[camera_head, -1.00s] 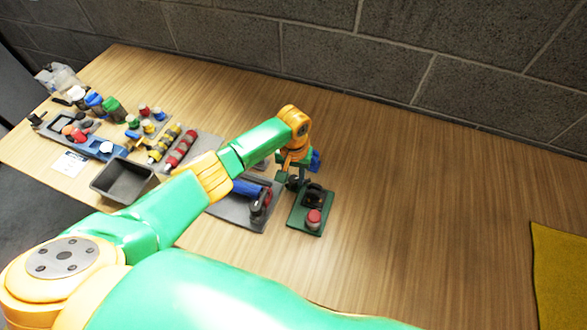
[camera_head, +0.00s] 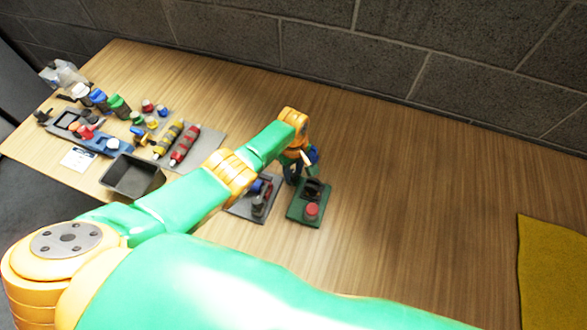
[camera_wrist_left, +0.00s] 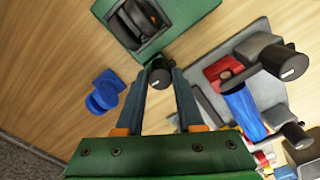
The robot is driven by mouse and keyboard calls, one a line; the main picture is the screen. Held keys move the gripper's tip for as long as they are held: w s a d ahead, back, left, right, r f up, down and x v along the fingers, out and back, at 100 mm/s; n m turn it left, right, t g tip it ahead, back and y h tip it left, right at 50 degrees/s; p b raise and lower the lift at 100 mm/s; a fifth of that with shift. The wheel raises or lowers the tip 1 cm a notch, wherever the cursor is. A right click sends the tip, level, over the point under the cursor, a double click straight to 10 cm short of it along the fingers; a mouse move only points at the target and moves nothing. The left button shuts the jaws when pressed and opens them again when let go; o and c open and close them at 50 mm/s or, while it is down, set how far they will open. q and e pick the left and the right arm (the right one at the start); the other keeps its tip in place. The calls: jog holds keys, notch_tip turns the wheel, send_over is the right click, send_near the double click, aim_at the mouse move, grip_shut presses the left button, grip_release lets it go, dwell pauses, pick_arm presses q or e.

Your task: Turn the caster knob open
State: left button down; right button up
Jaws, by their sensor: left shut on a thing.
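The caster unit is a green base with a dark wheel in a housing and a red knob on top (camera_head: 311,209). It stands upright on the table, right of the arm's end. In the left wrist view the green base with its dark wheel (camera_wrist_left: 145,22) is at the top. A black knob (camera_wrist_left: 160,75) sits at its near edge, between my left gripper's two fingers (camera_wrist_left: 161,73). The gripper is shut on this knob. In the head view my left gripper (camera_head: 296,170) is at the base's far end, and its fingertips are partly hidden. My right gripper is not in view.
A grey plate with a blue cylinder and black knobs (camera_head: 259,196) stands close left of the caster. Blue discs (camera_wrist_left: 103,92) lie beside the gripper. A black bin (camera_head: 132,176) and several parts are farther left. The table right of the caster is clear up to a yellow mat (camera_head: 550,272).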

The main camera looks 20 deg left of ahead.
aim_at(293, 173)
pick_arm(q)
jog(key=shift+w+r+n, duration=0.1)
jog(key=shift+n, duration=0.6)
jog(key=c, duration=0.7)
grip_release()
jog(key=shift+o, duration=0.9)
jog(key=shift+a, duration=0.1)
notch_tip(293, 173, up, 5)
jog(key=p, duration=0.3)
jog(key=shift+p, duration=0.35)
jog(key=shift+r+b, duration=0.25)
jog(key=shift+b, duration=0.05)
jog(key=shift+r, duration=0.7)
